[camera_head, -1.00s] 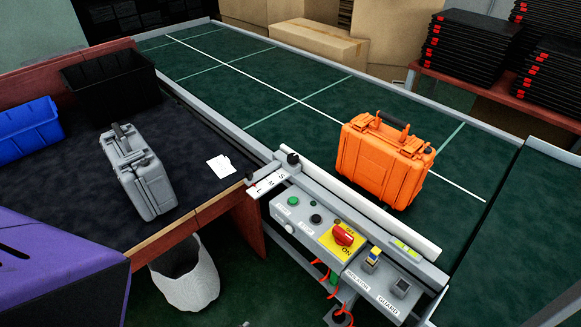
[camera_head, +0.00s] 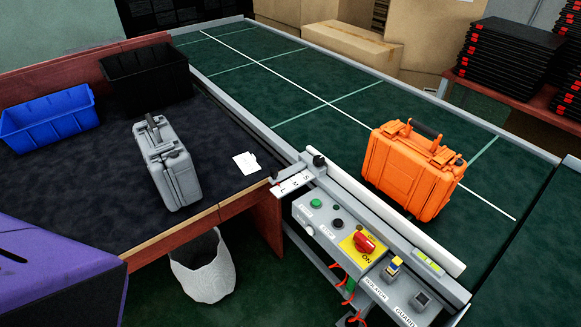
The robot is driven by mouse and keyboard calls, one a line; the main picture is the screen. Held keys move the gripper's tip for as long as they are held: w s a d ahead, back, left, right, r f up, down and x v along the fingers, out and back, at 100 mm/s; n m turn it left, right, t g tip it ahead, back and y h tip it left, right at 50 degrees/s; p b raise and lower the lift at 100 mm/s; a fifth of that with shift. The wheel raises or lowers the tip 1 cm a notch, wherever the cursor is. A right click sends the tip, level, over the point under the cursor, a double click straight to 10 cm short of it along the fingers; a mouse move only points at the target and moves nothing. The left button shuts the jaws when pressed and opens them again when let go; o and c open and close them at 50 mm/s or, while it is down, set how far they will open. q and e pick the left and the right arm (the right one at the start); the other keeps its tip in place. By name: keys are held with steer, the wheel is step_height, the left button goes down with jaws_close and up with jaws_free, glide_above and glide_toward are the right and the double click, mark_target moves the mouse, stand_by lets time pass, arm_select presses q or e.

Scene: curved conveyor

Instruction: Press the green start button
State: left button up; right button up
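The green start button (camera_head: 316,203) sits at the upper left end of the grey control box (camera_head: 322,225), which is fixed along the near side of the conveyor. Nothing touches or covers the green button. Neither of my grippers is in the picture.
An orange case (camera_head: 410,168) stands on the green conveyor (camera_head: 290,100). A grey case (camera_head: 168,165), white cards (camera_head: 246,162), a blue bin (camera_head: 48,122) and a black bin (camera_head: 147,78) are on the table at left. A white waste basket (camera_head: 205,268) stands below.

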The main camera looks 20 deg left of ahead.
steer(key=shift+w, duration=0.25)
